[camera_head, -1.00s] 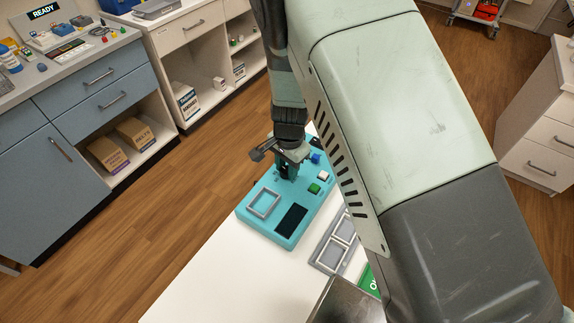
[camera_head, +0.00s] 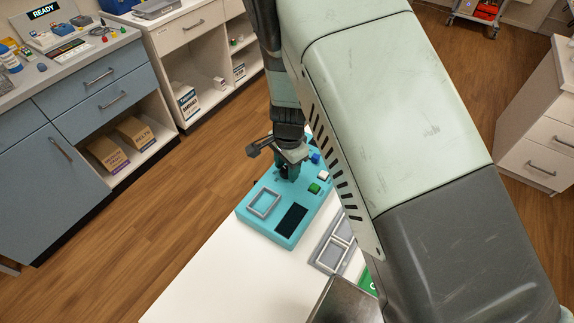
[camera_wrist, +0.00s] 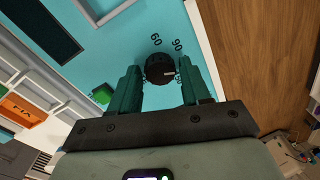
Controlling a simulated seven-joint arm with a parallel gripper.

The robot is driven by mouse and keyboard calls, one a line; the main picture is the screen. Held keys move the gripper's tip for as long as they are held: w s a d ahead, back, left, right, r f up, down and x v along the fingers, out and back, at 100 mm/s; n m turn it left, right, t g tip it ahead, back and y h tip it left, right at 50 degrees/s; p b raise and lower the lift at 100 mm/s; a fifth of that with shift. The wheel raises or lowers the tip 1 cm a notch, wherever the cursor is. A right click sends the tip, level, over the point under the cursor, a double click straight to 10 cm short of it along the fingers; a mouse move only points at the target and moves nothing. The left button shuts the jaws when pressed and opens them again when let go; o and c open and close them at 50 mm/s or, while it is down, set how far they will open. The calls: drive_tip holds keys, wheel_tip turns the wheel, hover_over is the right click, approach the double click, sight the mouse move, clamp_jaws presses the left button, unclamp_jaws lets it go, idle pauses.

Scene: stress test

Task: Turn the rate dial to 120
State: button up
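My gripper (camera_wrist: 161,72) has one dark green finger on each side of the dial, apart and seemingly with narrow gaps. It also shows over the teal device (camera_head: 248,222) in the head view, where my gripper (camera_head: 286,174) hides the dial. The number 120 cannot be read.
The device bears a dark screen (camera_head: 291,219), a grey square frame (camera_head: 264,203), and green (camera_head: 314,188), white (camera_head: 323,175) and blue (camera_head: 316,158) buttons. A grey tray (camera_head: 330,256) lies beside it on the white table (camera_head: 215,285). My arm covers much of the right side.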

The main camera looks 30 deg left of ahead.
drive_tip(key=shift+o, duration=0.7)
wheel_tip(320, 180, up, 11)
drive_tip(key=shift+d, duration=0.25)
drive_tip(key=w+d+r+n+t+y, duration=0.2)
drive_tip(key=d+r, duration=1.8)
drive_tip(key=r, duration=0.1)
drive_tip(key=s+d+r+n+t+h, duration=0.1)
drive_tip(key=s+d+r, duration=0.2)
drive_tip(key=s+d, duration=0.4)
drive_tip(key=s+d+r+n+t+h, duration=0.1)
drive_tip(key=s+d+r+t, duration=0.1)
drive_tip(key=s+d+r, duration=0.2)
drive_tip(key=s+d, duration=0.3)
drive_tip(key=d, duration=0.3)
drive_tip(key=shift+h, duration=0.3)
